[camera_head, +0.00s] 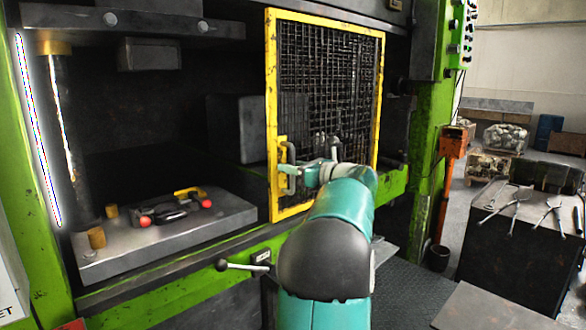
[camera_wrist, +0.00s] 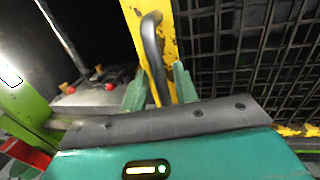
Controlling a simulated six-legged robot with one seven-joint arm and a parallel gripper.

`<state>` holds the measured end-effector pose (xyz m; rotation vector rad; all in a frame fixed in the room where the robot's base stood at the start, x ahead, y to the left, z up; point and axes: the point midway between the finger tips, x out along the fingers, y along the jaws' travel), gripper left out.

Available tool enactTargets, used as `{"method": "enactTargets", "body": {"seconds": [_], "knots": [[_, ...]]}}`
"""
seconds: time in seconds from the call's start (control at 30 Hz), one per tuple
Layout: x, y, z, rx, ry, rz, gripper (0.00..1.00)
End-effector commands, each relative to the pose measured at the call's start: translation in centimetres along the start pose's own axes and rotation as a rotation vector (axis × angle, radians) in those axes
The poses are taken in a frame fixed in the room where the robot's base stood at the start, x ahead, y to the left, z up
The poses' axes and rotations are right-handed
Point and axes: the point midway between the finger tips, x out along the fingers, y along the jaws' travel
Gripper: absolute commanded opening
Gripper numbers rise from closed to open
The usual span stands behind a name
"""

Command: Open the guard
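The guard (camera_head: 325,95) is a yellow-framed panel of dark mesh. It stands upright across the right part of the press opening, and the left part is uncovered. Its dark bar handle (camera_head: 291,165) is on the left edge of the frame, and it also shows in the wrist view (camera_wrist: 154,55). My gripper (camera_wrist: 160,85) is at the handle, with one finger on each side of it. The fingers are apart, with what look like small gaps to the handle. In the head view my arm hides the guard's lower right part.
In the press, a grey die plate (camera_head: 160,235) carries a dark tool with red ends (camera_head: 176,211). A lever (camera_head: 243,266) sticks out below it. An orange post (camera_head: 448,185) and a dark tool bench (camera_head: 520,240) stand to the right.

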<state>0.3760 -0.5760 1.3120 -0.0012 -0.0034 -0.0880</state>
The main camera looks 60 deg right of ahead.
Motion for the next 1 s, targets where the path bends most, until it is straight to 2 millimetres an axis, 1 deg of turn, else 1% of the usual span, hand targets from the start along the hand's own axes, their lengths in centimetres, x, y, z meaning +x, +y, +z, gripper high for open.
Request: {"method": "enactTargets", "body": {"seconds": [0.27,0.37,0.47,0.57,0.8,0.9,1.0], "knots": [[-0.1,-0.2,-0.2,0.002,0.002,-0.001,0.29],[-0.8,-0.4,-0.2,0.002,0.002,-0.003,0.29],[-2.1,-0.4,-0.1,0.002,0.003,-0.005,0.29],[-4.1,-0.4,-0.1,0.002,0.002,-0.006,0.29],[-9.5,-0.3,-0.1,0.001,0.003,-0.005,0.29],[-11.4,-0.3,-0.1,0.002,0.002,-0.005,0.29],[-12.8,-0.3,-0.1,0.002,0.002,-0.003,0.29]]}}
